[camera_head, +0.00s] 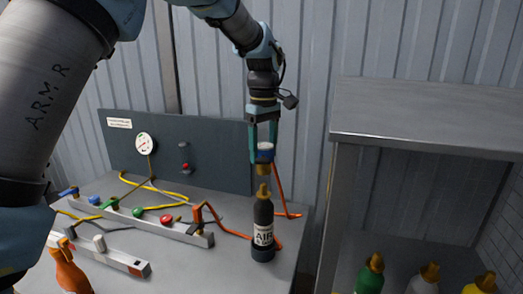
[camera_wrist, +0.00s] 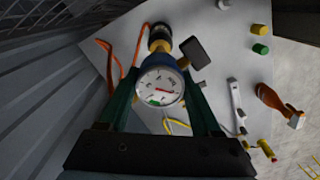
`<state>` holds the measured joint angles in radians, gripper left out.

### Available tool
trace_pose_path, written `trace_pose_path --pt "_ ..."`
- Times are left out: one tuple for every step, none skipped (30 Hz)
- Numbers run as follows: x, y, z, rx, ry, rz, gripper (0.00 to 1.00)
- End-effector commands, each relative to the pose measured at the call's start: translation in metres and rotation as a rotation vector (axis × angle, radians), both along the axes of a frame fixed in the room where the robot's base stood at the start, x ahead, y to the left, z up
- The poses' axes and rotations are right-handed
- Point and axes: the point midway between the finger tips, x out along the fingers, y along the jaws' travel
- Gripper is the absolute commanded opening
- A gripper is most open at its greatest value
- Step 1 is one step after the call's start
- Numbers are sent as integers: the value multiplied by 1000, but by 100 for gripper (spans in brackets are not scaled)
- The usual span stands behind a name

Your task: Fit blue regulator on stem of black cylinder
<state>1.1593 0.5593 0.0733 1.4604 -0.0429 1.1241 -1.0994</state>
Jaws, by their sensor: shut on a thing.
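My gripper (camera_head: 264,138) points down and is shut on the blue regulator (camera_head: 265,155), which has a brass-coloured lower end. In the wrist view the regulator's white gauge face with a red needle (camera_wrist: 160,87) sits between my green fingers. The black cylinder (camera_head: 263,222), labelled AIR, stands upright on the bench with its brass stem (camera_head: 263,192) on top. The regulator is just above the stem, roughly in line, with what looks like a small gap. In the wrist view the black cylinder (camera_wrist: 160,31) is partly hidden behind the regulator.
The grey bench (camera_head: 215,265) carries a rail with coloured knobs (camera_head: 160,219), orange and yellow hoses, and an orange bottle (camera_head: 68,270). A dark panel with a gauge (camera_head: 145,144) stands behind. A grey shelf unit (camera_head: 430,112) at right holds green, grey and yellow cylinders.

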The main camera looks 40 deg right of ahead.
Motion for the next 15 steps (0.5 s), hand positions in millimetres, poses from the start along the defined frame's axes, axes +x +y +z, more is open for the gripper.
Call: trace_pose_path --pt "0 0 -7 -1 0 0 0" --pt "0 0 -10 -1 0 0 0" --pt "0 0 -13 -1 0 0 0" --pt "0 0 -15 -1 0 0 0" --pt "0 0 -17 -1 0 0 0" --pt "0 0 -19 -1 0 0 0" --pt "0 0 -20 -1 0 0 0" --pt "0 0 -21 -1 0 0 0" --pt "0 0 -22 -1 0 0 0" --pt "0 0 -23 -1 0 0 0" --pt "0 0 -23 -1 0 0 0" --pt "0 0 -23 -1 0 0 0" --pt "0 0 -23 -2 0 0 0" --pt "0 0 -22 -2 0 0 0" --pt "0 0 -22 -2 0 0 0"
